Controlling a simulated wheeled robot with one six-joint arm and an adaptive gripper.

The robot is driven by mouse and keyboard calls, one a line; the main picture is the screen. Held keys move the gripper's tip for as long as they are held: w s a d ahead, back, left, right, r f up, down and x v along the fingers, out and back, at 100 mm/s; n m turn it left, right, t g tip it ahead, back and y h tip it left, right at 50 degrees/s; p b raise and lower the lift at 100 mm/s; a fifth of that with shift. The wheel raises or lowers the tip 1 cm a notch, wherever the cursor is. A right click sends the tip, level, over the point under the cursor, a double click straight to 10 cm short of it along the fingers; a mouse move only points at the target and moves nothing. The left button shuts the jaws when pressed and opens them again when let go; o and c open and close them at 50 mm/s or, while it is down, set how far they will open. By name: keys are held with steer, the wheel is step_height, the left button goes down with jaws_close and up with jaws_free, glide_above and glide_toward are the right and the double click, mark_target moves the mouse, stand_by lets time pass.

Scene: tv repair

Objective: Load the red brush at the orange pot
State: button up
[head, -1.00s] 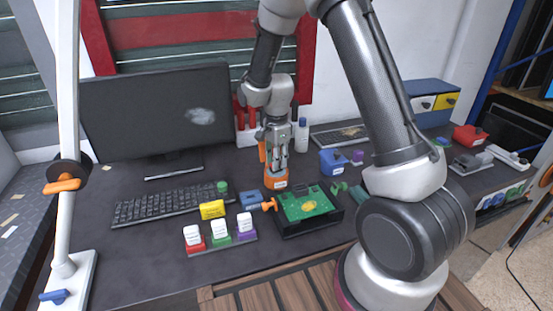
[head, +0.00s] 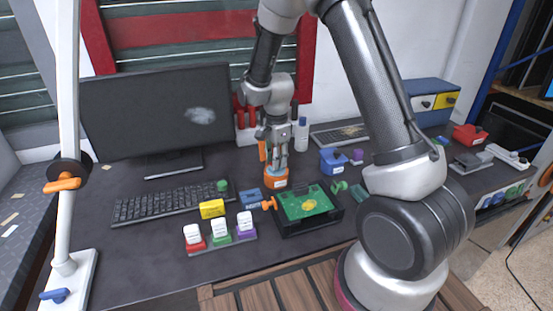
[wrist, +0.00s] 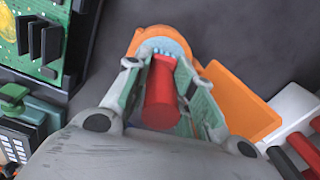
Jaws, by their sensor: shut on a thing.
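The orange pot (head: 275,182) stands on the dark desk in front of the monitor, with a small white label. My gripper (head: 277,150) is directly above it, pointing down. In the wrist view my gripper (wrist: 163,75) is shut on the red brush (wrist: 161,103), whose thick red handle lies between the two fingers. The brush's tip end reaches the mouth of the orange pot (wrist: 207,72), where a light blue inside shows. How deep the tip sits is hidden. In the head view the brush is mostly hidden by the fingers.
A circuit board (head: 303,203) in a black tray stands just right of the pot. A yellow block (head: 212,209), a blue block (head: 249,196) and a row of white-capped blocks (head: 219,229) are left and in front. A rack with red-handled tools (head: 241,125) is behind.

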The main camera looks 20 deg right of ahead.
steer(key=shift+r, duration=3.45)
